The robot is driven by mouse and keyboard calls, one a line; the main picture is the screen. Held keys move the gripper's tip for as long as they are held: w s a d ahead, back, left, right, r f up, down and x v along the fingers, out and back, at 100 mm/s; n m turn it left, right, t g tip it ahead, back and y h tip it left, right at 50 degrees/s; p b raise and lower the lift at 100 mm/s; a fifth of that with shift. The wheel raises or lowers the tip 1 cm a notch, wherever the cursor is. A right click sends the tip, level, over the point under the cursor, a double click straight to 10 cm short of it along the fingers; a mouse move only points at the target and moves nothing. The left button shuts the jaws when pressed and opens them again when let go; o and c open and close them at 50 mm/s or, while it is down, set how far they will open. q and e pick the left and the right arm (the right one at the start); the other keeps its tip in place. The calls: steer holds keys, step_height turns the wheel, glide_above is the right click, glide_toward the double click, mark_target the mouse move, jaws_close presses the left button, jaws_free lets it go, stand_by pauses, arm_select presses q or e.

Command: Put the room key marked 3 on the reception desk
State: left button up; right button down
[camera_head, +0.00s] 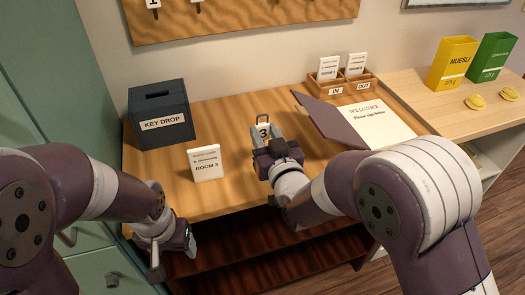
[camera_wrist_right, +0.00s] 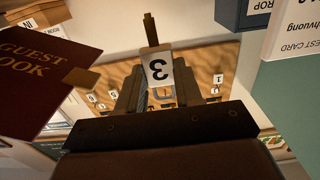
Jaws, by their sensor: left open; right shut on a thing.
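The room key with a white tag marked 3 (camera_head: 263,131) is held between the fingers of my right gripper (camera_head: 266,139), over the middle of the reception desk (camera_head: 230,120). In the right wrist view, the key's tag (camera_wrist_right: 158,68) shows between the two dark fingers, with the brass key shaft pointing up in the picture. I cannot tell whether the key touches the desk. My left gripper (camera_head: 173,254) is open and empty, low in front of the desk's left front edge.
A dark key drop box (camera_head: 160,112) stands at the back left of the desk. A Room 3 guest card (camera_head: 205,163) stands left of my right gripper. An open guest book (camera_head: 372,122) lies right, with in and out trays (camera_head: 342,85) behind. A numbered key board (camera_head: 240,15) hangs above.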

steer(key=f, duration=0.2)
steer(key=a+f, duration=0.1)
steer(key=f, duration=0.1)
steer(key=shift+w+f, duration=0.15)
steer(key=shift+f, duration=0.05)
steer(key=shift+w+f, duration=0.1)
steer(key=shift+f, duration=0.05)
steer(key=shift+f+b, duration=0.2)
steer(key=shift+b, duration=0.2)
steer(key=c, duration=0.8)
jaws_free()
steer(key=shift+o, duration=0.2)
steer(key=shift+r, duration=0.1)
